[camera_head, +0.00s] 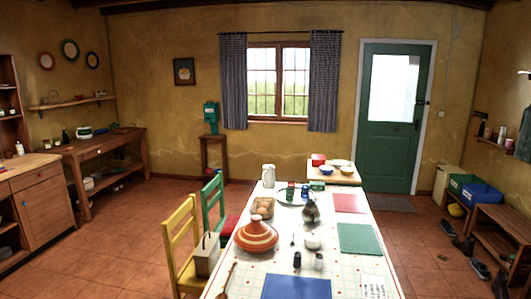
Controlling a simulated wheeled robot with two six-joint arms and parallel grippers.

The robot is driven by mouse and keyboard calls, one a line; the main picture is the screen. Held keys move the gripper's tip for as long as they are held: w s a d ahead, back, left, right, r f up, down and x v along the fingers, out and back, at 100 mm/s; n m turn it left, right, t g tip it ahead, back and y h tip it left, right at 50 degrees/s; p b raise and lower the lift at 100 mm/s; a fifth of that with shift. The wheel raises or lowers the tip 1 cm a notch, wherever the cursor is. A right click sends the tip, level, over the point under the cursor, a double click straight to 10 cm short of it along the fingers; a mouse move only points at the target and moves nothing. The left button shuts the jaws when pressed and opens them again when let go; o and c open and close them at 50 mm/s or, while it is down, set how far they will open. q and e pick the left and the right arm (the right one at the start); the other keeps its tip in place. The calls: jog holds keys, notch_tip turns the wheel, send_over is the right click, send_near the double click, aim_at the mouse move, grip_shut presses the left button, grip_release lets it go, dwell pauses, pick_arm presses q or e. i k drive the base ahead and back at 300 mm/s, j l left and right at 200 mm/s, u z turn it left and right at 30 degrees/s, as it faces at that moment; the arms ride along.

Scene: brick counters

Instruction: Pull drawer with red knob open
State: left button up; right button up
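A wooden cabinet (40,210) stands at the left edge, with a drawer front (36,177) under its pale top. The drawer appears shut. A small blue spot shows on the cabinet's front below it. A wooden workbench (108,147) stands against the left wall behind the cabinet, and its front seems to have drawers under the top. I cannot make out a red knob on either piece; the details are too small. Neither of my grippers is in view.
A long table (265,240) with dishes, a striped tagine (257,235) and coloured mats fills the front middle. A yellow chair (183,245) and green chair (213,205) stand on its left. Tiled floor (110,240) is clear between chairs and cabinet. Shoes lie at right.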

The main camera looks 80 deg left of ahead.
aim_at(18, 183)
jog(key=u, duration=4.4)
jog(key=z, duration=0.3)
jog(key=i, duration=3)
jog(key=i+u, duration=0.1)
jog(key=i, duration=1.4)
jog(key=i+l, duration=0.15)
jog(key=i, duration=1.35)
jog(key=i+l, duration=0.1)
jog(key=i, duration=1.4)
